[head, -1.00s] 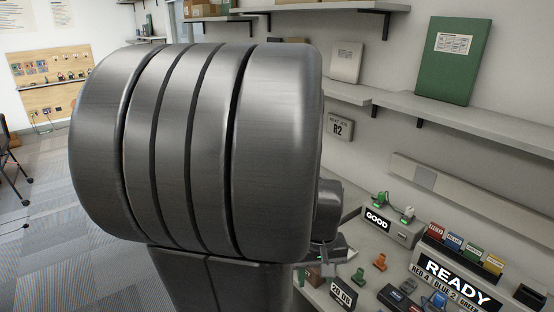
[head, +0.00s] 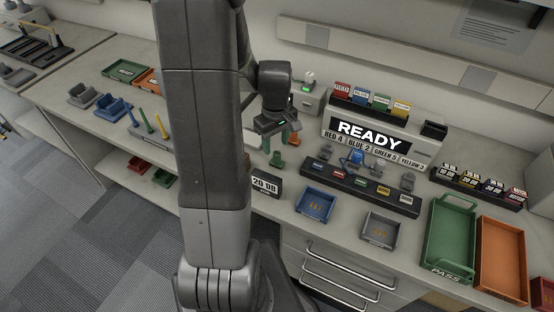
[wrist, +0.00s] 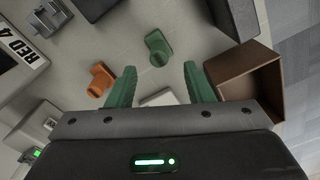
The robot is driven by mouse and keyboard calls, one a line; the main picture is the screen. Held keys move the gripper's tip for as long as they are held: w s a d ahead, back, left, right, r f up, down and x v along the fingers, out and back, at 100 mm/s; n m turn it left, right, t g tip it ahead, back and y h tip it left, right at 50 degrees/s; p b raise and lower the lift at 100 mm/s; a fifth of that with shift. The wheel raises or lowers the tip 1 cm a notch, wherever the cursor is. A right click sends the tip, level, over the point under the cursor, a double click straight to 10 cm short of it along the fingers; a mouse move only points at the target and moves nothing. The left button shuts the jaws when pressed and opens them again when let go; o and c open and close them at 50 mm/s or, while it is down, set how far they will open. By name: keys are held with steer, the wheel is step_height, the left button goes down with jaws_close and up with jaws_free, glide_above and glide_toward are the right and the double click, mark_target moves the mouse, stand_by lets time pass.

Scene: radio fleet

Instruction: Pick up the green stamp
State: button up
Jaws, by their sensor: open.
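The green stamp (wrist: 158,47) stands on the pale bench, near the top middle of the wrist view. In the head view it shows as a small green shape (head: 277,160) below my gripper (head: 278,140). My gripper also shows in the wrist view (wrist: 160,68), open, with its two green fingers apart. The stamp appears just beyond the fingertips, roughly in line with the gap, and nothing is held. The exact height of the fingers above it is hard to tell.
An orange stamp (wrist: 102,79) stands left of the green one. An open brown box (wrist: 272,92) is close to the right finger. In the head view, a READY display (head: 368,136), blue tray (head: 314,203) and green PASS tray (head: 452,240) lie to the right.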

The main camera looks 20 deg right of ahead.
mark_target(277, 152)
steer(key=shift+s+d+f+p, duration=0.1)
steer(key=shift+f+p, duration=0.25)
steer(key=shift+f, duration=2.6)
jaws_close()
